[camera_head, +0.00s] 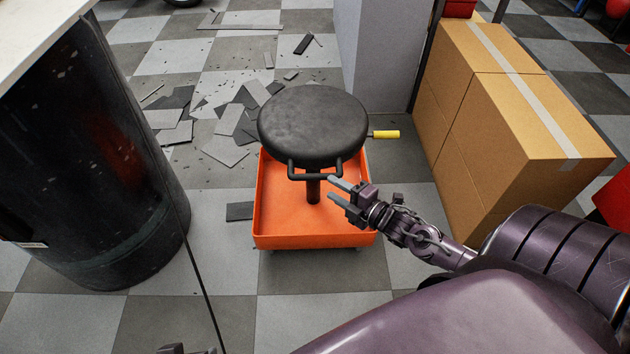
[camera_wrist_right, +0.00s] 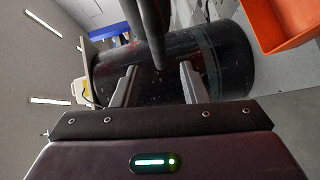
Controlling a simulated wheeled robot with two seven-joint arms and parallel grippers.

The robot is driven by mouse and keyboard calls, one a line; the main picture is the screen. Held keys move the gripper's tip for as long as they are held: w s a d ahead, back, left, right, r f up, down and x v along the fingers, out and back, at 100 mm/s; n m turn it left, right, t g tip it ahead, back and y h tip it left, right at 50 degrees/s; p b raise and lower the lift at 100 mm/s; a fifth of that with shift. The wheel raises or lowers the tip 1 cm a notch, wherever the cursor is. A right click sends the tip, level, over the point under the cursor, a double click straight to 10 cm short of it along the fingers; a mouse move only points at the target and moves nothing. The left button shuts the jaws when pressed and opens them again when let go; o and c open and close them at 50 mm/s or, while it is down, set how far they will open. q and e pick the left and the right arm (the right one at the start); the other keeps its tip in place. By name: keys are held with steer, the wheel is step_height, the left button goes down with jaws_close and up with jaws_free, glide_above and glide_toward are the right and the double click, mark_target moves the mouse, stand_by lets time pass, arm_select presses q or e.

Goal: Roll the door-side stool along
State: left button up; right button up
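The stool has a round black seat (camera_head: 313,122), an orange tray base (camera_head: 290,237), a black bar handle (camera_head: 313,178) at its near side and a yellow-tipped lever (camera_head: 385,134) at its right. My right gripper (camera_head: 332,188) is open, its two fingers pointing left close to the right end of the handle. In the right wrist view my fingers (camera_wrist_right: 155,77) stand apart, with dark bars (camera_wrist_right: 150,30) coming down from the top towards the gap. I cannot tell whether they touch. A small dark part at the bottom edge of the head view may be my left gripper (camera_head: 178,350).
Broken tiles (camera_head: 235,120) lie on the checkered floor behind and left of the stool. A black drum (camera_head: 100,170) stands at left, under a white top (camera_head: 30,35). Cardboard boxes (camera_head: 520,130) and a grey pillar (camera_head: 375,55) stand at right. The floor in front is clear.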

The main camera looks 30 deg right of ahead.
mark_target(315, 175)
arm_select(q)
steer(key=shift+w+d+t+h+b, duration=0.25)
steer(key=shift+d+t+b, duration=0.15)
steer(key=shift+d, duration=0.25)
steer(key=shift+w+d+t+h+b, duration=0.2)
steer(key=shift+d+t+h+b, duration=0.1)
steer(key=shift+d+b, duration=0.25)
arm_select(e)
steer(key=x, duration=0.7)
steer(key=shift+w+a, duration=0.1)
steer(key=shift+w, duration=0.25)
jaws_close()
